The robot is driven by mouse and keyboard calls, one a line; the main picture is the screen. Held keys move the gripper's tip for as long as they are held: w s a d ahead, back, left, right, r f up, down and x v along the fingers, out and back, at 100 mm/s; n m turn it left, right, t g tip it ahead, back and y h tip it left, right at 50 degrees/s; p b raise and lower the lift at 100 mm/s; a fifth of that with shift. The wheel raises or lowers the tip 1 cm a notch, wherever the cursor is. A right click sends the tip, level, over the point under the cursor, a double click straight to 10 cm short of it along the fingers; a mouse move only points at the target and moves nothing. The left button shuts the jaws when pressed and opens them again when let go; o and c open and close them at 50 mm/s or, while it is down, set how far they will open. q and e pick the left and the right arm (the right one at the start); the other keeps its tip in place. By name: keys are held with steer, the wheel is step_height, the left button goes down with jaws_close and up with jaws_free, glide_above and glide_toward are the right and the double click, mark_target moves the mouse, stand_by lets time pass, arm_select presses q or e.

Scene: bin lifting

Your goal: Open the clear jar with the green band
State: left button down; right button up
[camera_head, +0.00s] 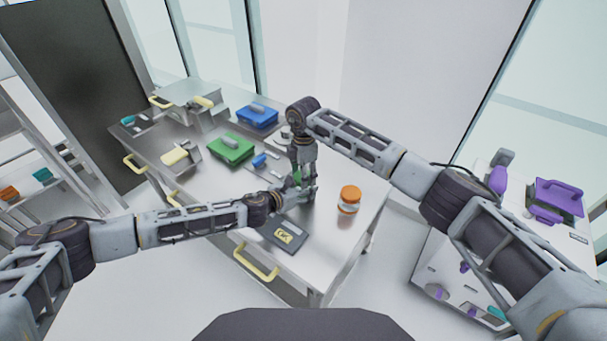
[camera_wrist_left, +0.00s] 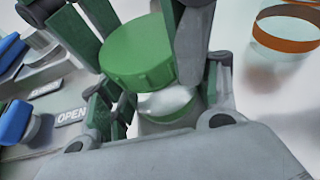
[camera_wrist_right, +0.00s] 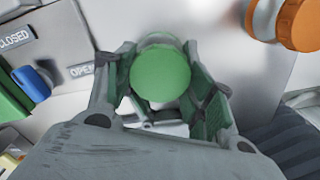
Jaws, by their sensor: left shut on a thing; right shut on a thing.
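The clear jar (camera_wrist_left: 166,105) has a green lid (camera_wrist_left: 138,52) and stands upright on the table between my two grippers. In the head view the grippers hide most of it. My left gripper (camera_head: 300,190) comes in from the side and is shut on the jar's clear body, below the lid. My right gripper (camera_head: 303,172) reaches down from above and is shut on the green lid, which shows from above between its fingers in the right wrist view (camera_wrist_right: 160,75). The lid sits on the jar; I cannot tell whether it is loosened.
A jar with an orange lid (camera_head: 349,198) stands to the right. Green (camera_head: 231,148) and blue (camera_head: 258,116) boxes are further back. OPEN (camera_wrist_right: 81,70) and CLOSED (camera_wrist_right: 14,39) labels lie nearby. Purple items (camera_head: 556,195) are on a right-hand table.

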steer(key=o, duration=1.1)
steer(key=shift+r, duration=2.3)
steer(key=shift+c, duration=1.2)
steer(key=shift+a+r+m, duration=0.15)
steer(key=shift+r+m, duration=0.95)
steer(key=shift+r, duration=0.15)
steer(key=shift+r+m, duration=0.45)
steer(key=shift+m, duration=0.05)
